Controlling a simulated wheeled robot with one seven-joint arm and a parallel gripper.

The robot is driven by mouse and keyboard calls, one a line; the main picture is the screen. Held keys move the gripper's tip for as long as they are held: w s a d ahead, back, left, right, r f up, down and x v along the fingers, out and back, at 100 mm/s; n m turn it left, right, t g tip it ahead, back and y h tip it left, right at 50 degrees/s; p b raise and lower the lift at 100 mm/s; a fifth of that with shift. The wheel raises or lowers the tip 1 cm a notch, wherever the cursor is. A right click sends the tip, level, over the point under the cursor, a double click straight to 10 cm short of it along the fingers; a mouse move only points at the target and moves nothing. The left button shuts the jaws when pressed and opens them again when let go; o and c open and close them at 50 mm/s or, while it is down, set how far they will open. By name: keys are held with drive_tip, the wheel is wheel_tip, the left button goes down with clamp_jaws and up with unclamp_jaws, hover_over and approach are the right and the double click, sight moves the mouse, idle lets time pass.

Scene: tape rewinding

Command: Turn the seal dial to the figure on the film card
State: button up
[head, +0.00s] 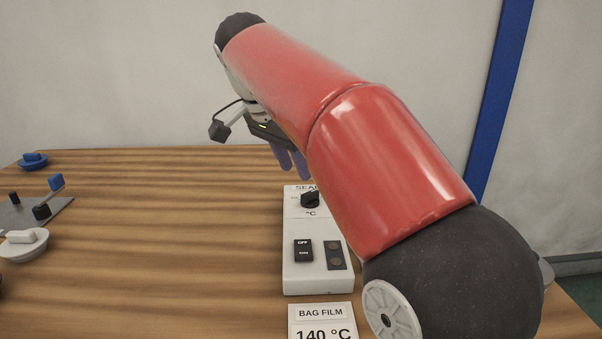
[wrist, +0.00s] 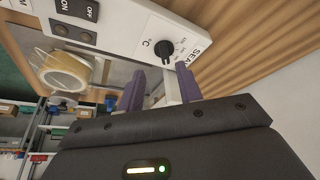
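The white seal box (head: 304,278) stands on the wooden table, partly behind my red arm. Its black dial (head: 310,199) is on the top face, and also shows in the wrist view (wrist: 165,52). The figures around the dial are too small to read surely. The film card (head: 321,313) in front of the box reads "BAG FILM 140 °C". My gripper (head: 291,162) has purple fingers and is beyond the far end of the box. In the wrist view the fingers (wrist: 160,86) are apart, with the dial in line with the gap but not between them.
An OFF/ON switch (head: 303,250) and a dark panel with two round discs (head: 335,255) sit nearer on the box. At the left are a blue knob (head: 33,160), a grey plate (head: 18,217) with small blocks and a white dish (head: 22,247). The table's middle left is clear.

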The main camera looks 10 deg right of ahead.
sight(306, 194)
drive_tip(key=x, duration=0.2)
drive_tip(key=b+x, duration=0.1)
drive_tip(key=x, duration=0.4)
drive_tip(key=shift+w+d+f, duration=0.1)
drive_tip(key=shift+w+f, duration=0.05)
drive_tip(key=shift+w, duration=0.3)
drive_tip(key=shift+c, duration=0.2)
clamp_jaws()
